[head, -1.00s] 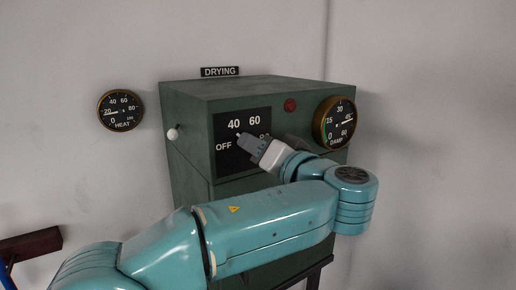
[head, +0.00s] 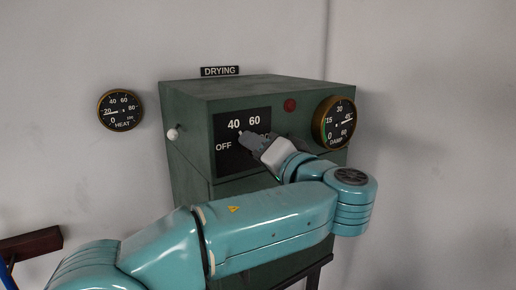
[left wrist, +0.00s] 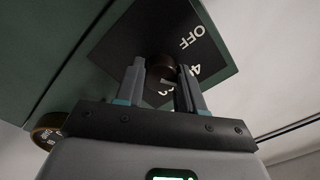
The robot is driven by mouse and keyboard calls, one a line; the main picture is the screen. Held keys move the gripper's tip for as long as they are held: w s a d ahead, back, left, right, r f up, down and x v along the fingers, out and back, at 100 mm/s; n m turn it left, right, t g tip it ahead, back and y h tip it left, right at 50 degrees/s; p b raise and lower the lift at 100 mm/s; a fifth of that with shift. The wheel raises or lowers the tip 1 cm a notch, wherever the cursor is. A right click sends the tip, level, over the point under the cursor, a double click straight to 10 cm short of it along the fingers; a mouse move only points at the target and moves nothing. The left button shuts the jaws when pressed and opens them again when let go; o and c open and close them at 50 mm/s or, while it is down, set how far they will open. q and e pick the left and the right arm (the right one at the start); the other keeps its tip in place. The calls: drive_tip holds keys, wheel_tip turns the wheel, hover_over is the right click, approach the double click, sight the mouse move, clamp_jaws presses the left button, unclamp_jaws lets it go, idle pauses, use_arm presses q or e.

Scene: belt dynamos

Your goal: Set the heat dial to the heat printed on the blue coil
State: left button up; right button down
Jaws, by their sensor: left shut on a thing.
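The heat dial's black plate (head: 226,163) is on the front of the green drying cabinet (head: 197,138), with OFF, 40 and 60 readable in the head view. My left gripper (head: 247,139) is at the plate and hides the dial's knob and the plate's right part there. In the left wrist view the dark brown round knob (left wrist: 160,66) sits between the two fingers of my left gripper (left wrist: 160,84), which are shut on it. The knob's pointer direction is not clear. The blue coil is not in view. My right gripper is not in view.
A round HEAT gauge (head: 120,110) hangs on the wall at left, needle near 20. A DAMP gauge (head: 334,123) and a red lamp (head: 290,105) are on the cabinet. A white-knobbed lever (head: 173,134) sticks out at its left side.

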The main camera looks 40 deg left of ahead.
use_arm(q)
drive_tip(key=o, duration=1)
drive_tip(key=shift+a, duration=0.1)
drive_tip(key=shift+o, duration=0.2)
drive_tip(key=shift+a, duration=0.1)
drive_tip(key=b+v, duration=0.8)
drive_tip(key=v, duration=0.8)
drive_tip(key=shift+b, duration=0.3)
drive_tip(key=shift+f, duration=0.1)
